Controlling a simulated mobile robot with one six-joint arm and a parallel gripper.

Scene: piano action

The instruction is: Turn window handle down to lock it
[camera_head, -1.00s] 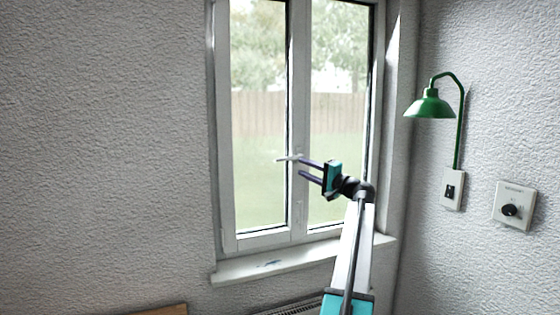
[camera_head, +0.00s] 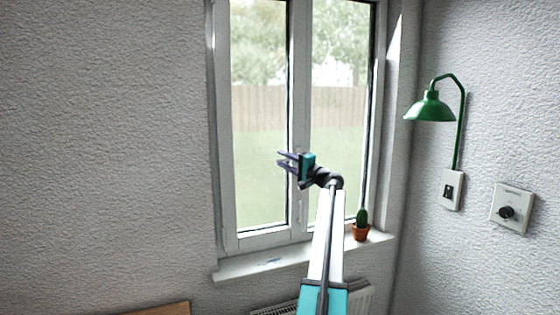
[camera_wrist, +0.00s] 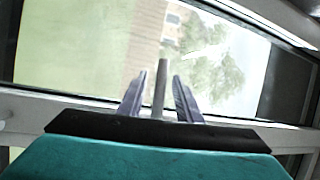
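The white-framed window (camera_head: 223,130) appears closed. Its handle (camera_wrist: 160,90) shows in the wrist view as a grey bar standing between the two fingers of my gripper (camera_wrist: 163,75), with a gap on each side. My gripper also shows in the head view (camera_head: 281,159), at the window's middle post, with its fingers apart and pointing left. It is open around the handle, not closed on it. In the head view the handle is largely hidden behind my gripper, so its exact angle cannot be told there.
A small potted cactus (camera_head: 361,231) stands on the right of the window sill (camera_head: 245,270), close to my arm. A radiator (camera_head: 358,296) is below. A green wall lamp (camera_head: 430,107), a switch (camera_head: 452,190) and a dial plate (camera_head: 513,207) are on the right wall.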

